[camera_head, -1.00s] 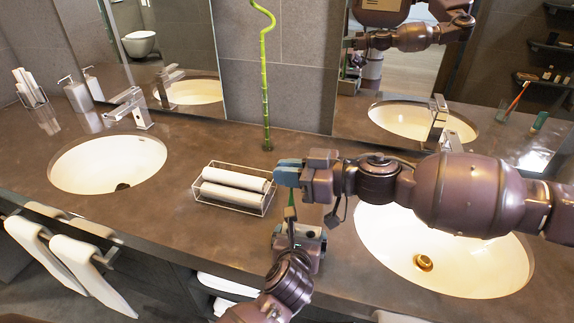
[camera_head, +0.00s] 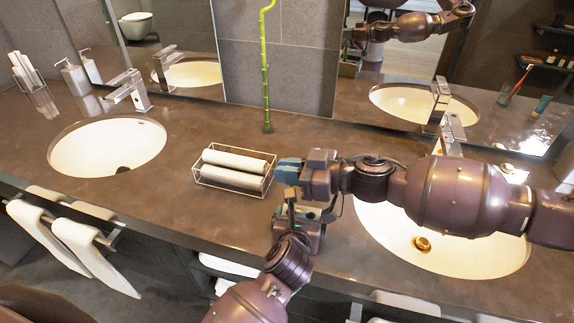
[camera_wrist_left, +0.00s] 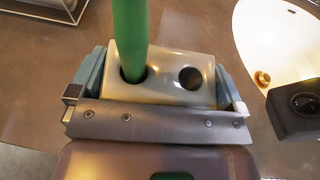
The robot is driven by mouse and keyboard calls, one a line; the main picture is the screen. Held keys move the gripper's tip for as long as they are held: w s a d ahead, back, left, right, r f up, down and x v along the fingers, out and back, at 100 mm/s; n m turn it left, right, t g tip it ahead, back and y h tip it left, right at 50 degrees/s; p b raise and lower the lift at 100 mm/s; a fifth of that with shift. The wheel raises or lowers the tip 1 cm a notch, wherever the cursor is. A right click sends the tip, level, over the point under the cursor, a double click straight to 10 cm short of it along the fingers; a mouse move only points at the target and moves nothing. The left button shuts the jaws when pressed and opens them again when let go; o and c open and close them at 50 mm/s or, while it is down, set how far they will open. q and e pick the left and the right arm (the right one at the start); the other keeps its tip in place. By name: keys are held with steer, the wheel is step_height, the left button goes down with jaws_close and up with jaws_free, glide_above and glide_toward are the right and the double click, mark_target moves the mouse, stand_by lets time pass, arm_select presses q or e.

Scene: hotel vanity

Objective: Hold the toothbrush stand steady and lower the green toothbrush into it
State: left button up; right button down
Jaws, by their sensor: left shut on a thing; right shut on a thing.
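My left gripper (camera_wrist_left: 158,95) is shut on the toothbrush stand (camera_wrist_left: 160,83), a pale glossy block with two round holes in its top. The green toothbrush (camera_wrist_left: 129,35) comes down from above in the left wrist view, and its lower end is in the left hole. The right hole is empty. In the head view my right gripper (camera_head: 284,171) is just above my left gripper (camera_head: 300,216). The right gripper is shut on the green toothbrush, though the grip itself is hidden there. The stand is mostly hidden behind the grippers in the head view.
A wire basket with rolled white towels (camera_head: 235,168) stands close to the left of the grippers. A sink (camera_head: 440,245) lies under my right arm, another (camera_head: 107,147) at the left. A green bamboo stalk (camera_head: 266,80) stands behind.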

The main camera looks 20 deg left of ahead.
steer(key=shift+f, duration=0.15)
steer(key=c, duration=1.1)
jaws_free()
steer(key=shift+s, duration=0.1)
arm_select(q)
steer(key=shift+a, duration=0.1)
arm_select(e)
steer(key=shift+s+a, duration=0.1)
steer(key=shift+s, duration=0.05)
steer(key=d+r, duration=0.2)
steer(key=d, duration=1)
steer(key=shift+w, duration=0.3)
